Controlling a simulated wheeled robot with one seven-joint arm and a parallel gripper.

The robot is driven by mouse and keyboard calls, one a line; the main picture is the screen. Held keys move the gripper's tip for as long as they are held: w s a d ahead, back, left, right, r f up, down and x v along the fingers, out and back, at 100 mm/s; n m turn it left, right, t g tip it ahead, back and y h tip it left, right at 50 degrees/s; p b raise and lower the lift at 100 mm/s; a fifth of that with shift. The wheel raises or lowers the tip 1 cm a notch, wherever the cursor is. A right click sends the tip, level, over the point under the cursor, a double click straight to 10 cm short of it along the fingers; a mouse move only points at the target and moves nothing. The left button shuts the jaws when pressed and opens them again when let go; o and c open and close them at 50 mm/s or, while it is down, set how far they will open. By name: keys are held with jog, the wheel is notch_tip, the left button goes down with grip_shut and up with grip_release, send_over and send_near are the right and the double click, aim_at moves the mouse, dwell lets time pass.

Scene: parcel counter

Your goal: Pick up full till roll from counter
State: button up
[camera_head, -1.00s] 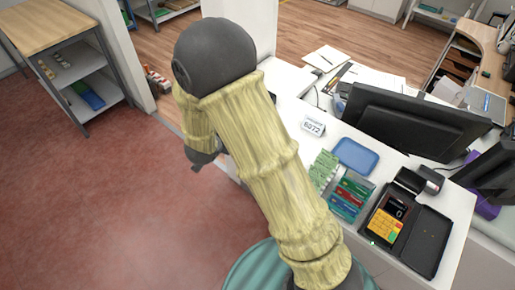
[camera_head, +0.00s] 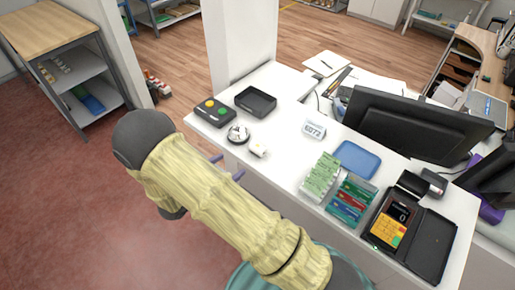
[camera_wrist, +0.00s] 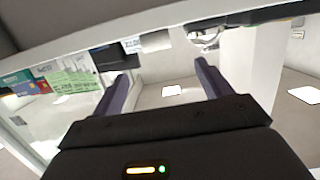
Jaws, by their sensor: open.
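A small white roll-like object (camera_head: 258,150), which looks like the till roll, sits on the white counter (camera_head: 292,162) near its front edge. It is just right of a round silver and black item (camera_head: 238,134). My gripper (camera_head: 227,167) is in front of the counter edge, close to the roll but apart from it; my arm hides much of it. In the wrist view my gripper (camera_wrist: 161,68) shows two dark fingers spread apart with nothing between them. A pale block (camera_wrist: 155,40) appears beyond the fingers there; I cannot tell whether it is the roll.
A button box (camera_head: 212,112) and a black tray (camera_head: 256,101) lie at the counter's left end. A number sign (camera_head: 314,129), green slips (camera_head: 320,177), a card rack (camera_head: 350,200), a blue tray (camera_head: 356,159) and a payment terminal (camera_head: 390,223) stand to the right.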

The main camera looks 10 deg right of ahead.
jog(key=p, duration=0.4)
send_near(261, 146)
jog(key=w+d, duration=0.1)
jog(key=w+d+f, duration=0.1)
jog(key=w, duration=0.1)
jog(key=w+d+f, duration=0.1)
jog(key=shift+w+d, duration=0.25)
jog(key=shift+w+d+f, duration=0.2)
jog(key=shift+d+f, duration=0.05)
jog(key=p+x, duration=0.1)
jog(key=x, duration=0.1)
jog(key=p+x, duration=0.1)
jog(key=x, duration=0.1)
jog(key=shift+s+d+f+p, duration=0.1)
jog(key=shift+s+d+p, duration=0.05)
jog(key=shift+d+p, duration=0.25)
jog(key=shift+w+d+f, duration=0.2)
jog(key=shift+d, duration=0.05)
jog(key=c, duration=1.1)
